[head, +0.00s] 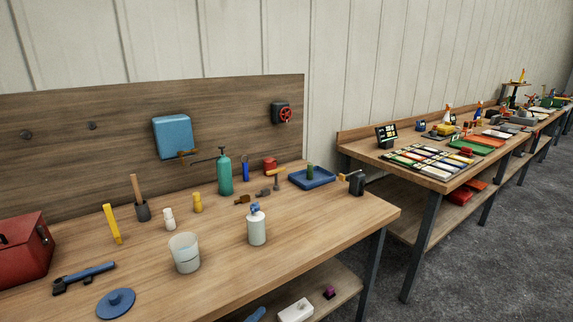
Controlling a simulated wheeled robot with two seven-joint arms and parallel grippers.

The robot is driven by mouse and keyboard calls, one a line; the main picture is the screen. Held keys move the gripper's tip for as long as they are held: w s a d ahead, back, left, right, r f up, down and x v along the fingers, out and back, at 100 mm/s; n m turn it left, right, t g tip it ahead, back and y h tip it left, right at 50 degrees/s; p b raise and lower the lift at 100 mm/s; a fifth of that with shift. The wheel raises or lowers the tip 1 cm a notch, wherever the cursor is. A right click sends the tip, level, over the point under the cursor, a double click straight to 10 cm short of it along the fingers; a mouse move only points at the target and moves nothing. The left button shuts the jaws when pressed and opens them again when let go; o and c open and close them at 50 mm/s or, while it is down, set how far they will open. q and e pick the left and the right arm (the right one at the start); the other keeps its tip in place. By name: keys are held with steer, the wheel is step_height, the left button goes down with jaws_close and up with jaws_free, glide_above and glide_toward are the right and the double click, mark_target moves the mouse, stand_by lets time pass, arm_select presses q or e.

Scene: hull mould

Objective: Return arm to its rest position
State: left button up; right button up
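Neither of my arms nor grippers shows in the head view. The wooden workbench (330,222) fills the lower left, with a wooden back panel (60,130) behind it. Its top holds a white bucket (185,254), a white bottle with a blue top (256,228), a green sprayer bottle (225,176) and a blue tray (299,180) with a small green item in it. No rest position is marked in this view.
A red toolbox (22,250), a blue-handled tool (88,275) and a blue lid (116,303) lie at the left. A second bench (385,160) with coloured items stands to the right. Grey floor (480,270) is clear in front of it.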

arm_select(q)
steer(key=s+a+f+n+g+y, duration=0.35)
steer(key=s+a+f+n, duration=0.2)
steer(key=s+f, duration=0.45)
steer(key=s+a+f+n+g+y, duration=0.35)
steer(key=s+f+n, duration=0.4)
steer(key=f, duration=0.45)
steer(key=s+a+f+n+g+y, duration=0.1)
steer(key=s+a+f+n+g, duration=0.1)
steer(key=s, duration=0.9)
steer(key=s+a+f+n+g+y, duration=0.1)
steer(key=s+f+n+g, duration=0.2)
steer(key=s, duration=0.9)
step_height(320, 180, down, 2)
steer(key=shift+s+a+n+g, duration=0.15)
steer(key=shift+a+n+g, duration=0.15)
steer(key=shift+a+g, duration=0.15)
